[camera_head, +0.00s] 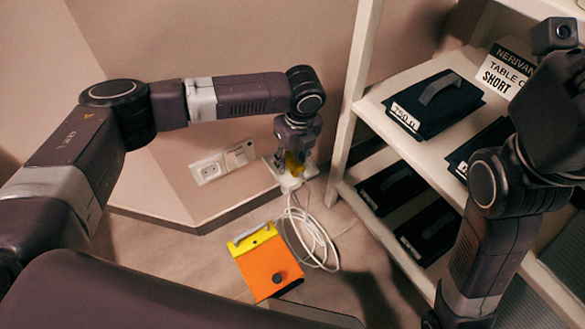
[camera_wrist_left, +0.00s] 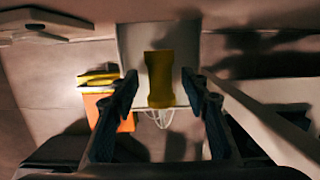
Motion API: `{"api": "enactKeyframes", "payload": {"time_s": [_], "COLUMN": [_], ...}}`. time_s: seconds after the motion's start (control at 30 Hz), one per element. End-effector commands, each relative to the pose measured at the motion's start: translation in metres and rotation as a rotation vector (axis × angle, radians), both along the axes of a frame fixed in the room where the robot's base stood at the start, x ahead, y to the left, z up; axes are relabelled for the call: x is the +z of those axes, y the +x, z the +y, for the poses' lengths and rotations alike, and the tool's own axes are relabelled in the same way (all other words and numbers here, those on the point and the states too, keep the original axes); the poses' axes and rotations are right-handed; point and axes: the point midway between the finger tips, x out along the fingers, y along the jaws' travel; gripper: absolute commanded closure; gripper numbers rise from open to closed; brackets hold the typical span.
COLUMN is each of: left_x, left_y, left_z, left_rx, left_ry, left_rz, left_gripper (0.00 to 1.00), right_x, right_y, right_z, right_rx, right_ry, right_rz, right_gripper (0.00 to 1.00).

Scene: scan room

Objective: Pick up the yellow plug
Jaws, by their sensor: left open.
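The yellow plug (camera_head: 293,164) is low by the wall, at a white plate (camera_head: 271,168), partly hidden by my left gripper in the head view. In the left wrist view the yellow plug (camera_wrist_left: 160,78) stands upright in the picture, in front of the white plate (camera_wrist_left: 130,45). My left gripper (camera_wrist_left: 160,84) is open, with one finger on each side of the plug. Gaps show between the plug and both fingers in that view. My left gripper (camera_head: 291,148) reaches down to the plug in the head view. My right gripper does not show.
A white cable (camera_head: 318,245) hangs to the floor. An orange and yellow case (camera_head: 262,262) stands on the floor. A white outlet (camera_head: 208,169) is on the wall. A shelf (camera_head: 352,95) with dark cases (camera_head: 433,103) is on the right. My right arm crosses before it.

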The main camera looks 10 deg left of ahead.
Motion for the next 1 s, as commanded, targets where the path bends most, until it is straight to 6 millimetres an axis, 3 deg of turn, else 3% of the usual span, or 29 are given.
{"api": "enactKeyframes", "payload": {"time_s": [0.37, 0.73, 1.0], "left_x": [-0.0050, -0.0051, -0.0049], "left_y": [0.0009, 0.0008, 0.0009], "left_z": [0.0003, 0.0003, 0.0002], "left_rx": [0.000, 0.000, 0.000], "left_ry": [-0.001, -0.001, -0.001], "left_rz": [-0.001, -0.001, -0.001], "left_gripper": [0.59, 1.00, 1.00], "right_x": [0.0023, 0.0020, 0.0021], "right_y": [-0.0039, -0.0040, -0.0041], "right_z": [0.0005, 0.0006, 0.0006], "right_rx": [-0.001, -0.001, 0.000], "right_ry": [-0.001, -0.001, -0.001], "right_rz": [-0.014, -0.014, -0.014], "right_gripper": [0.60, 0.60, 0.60]}}
